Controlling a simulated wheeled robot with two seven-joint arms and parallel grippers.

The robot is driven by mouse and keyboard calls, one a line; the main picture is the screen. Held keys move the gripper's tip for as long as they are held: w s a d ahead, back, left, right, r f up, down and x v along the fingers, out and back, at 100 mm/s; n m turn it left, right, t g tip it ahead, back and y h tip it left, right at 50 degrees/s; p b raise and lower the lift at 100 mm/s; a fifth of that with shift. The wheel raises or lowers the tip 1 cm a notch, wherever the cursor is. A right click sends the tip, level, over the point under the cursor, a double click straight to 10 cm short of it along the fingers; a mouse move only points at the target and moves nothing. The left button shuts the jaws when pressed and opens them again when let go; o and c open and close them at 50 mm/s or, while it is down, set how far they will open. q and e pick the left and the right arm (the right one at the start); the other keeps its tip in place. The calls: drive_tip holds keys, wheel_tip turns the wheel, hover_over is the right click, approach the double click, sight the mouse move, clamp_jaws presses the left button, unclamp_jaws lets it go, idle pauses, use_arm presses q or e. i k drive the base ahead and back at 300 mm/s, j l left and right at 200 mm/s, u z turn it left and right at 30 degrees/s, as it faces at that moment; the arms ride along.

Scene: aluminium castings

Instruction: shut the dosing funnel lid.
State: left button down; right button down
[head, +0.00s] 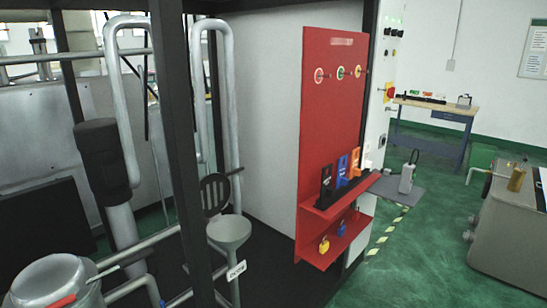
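The dosing funnel (229,234) is a pale grey cone near the middle of the head view, behind a dark upright post. A small white label (236,270) hangs at its lower right. Its lid (214,190) is a dark round disc with slots or holes. The lid stands raised above the back left of the funnel, so the funnel mouth is uncovered. A short dark bar, perhaps a handle, sticks out to the right of the lid. Neither of my grippers is in view.
A dark post (181,140) stands just left of the funnel, with bent grey pipes (226,100) behind. A red lockout board (331,130) with shelves and padlocks stands to the right. A metal vessel (50,280) is at lower left. Green floor is open at right.

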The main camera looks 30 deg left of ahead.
sight(214, 187)
drive_tip(key=i+u, duration=0.2)
drive_tip(key=i, duration=0.2)
drive_tip(key=i+l+u, duration=0.25)
drive_tip(key=i, duration=0.2)
drive_tip(key=i+u, duration=0.1)
drive_tip(key=u, duration=0.3)
drive_tip(key=i+u, duration=0.15)
drive_tip(key=u, duration=0.25)
drive_tip(key=i+u, duration=0.1)
drive_tip(key=u, duration=0.3)
drive_tip(key=i+l+u, duration=0.1)
drive_tip(key=u, duration=0.3)
